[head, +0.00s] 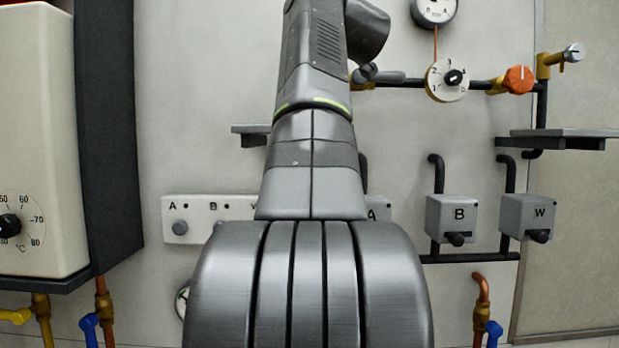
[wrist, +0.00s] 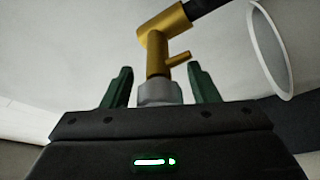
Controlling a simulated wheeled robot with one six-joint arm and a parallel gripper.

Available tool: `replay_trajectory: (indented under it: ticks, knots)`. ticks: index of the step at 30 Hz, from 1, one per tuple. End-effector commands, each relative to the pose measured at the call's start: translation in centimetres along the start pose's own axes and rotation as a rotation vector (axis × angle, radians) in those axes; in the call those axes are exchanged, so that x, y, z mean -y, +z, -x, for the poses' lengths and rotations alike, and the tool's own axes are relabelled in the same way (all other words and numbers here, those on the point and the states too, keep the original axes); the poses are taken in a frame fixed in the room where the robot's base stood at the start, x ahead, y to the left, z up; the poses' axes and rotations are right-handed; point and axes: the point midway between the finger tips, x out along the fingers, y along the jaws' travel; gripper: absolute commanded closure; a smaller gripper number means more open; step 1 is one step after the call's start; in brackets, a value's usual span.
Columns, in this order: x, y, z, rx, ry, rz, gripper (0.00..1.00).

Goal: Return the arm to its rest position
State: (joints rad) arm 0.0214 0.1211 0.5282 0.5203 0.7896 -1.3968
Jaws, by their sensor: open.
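In the wrist view, my gripper (wrist: 162,72) is open, with two dark green fingers standing apart. A brass valve fitting (wrist: 157,55) with a grey cap (wrist: 158,92) and a small side pin shows between the fingers. I see gaps on both sides of the cap, but cannot tell how deep it sits between the fingers. In the head view, my arm (head: 312,150) rises up the middle of the picture, and my gripper is not clearly visible there. A brass fitting (head: 362,86) shows just right of the arm, partly hidden behind it.
A dial (head: 447,80), orange knob (head: 519,79) and brass valve (head: 544,66) sit along the black pipe. A gauge (head: 434,10) is above. Grey boxes B (head: 452,216) and W (head: 540,216) are below a shelf (head: 570,133). A cream boiler (head: 40,140) stands left.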

Motion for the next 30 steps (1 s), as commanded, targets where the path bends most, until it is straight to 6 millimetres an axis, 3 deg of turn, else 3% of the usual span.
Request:
replay_trajectory:
  ticks: [15,30]
  knots:
    - [-0.34,-0.14,0.35,-0.001,0.152,-0.367,0.46]
    - [-0.31,0.04,0.40,-0.001,0.239,-0.573,0.46]
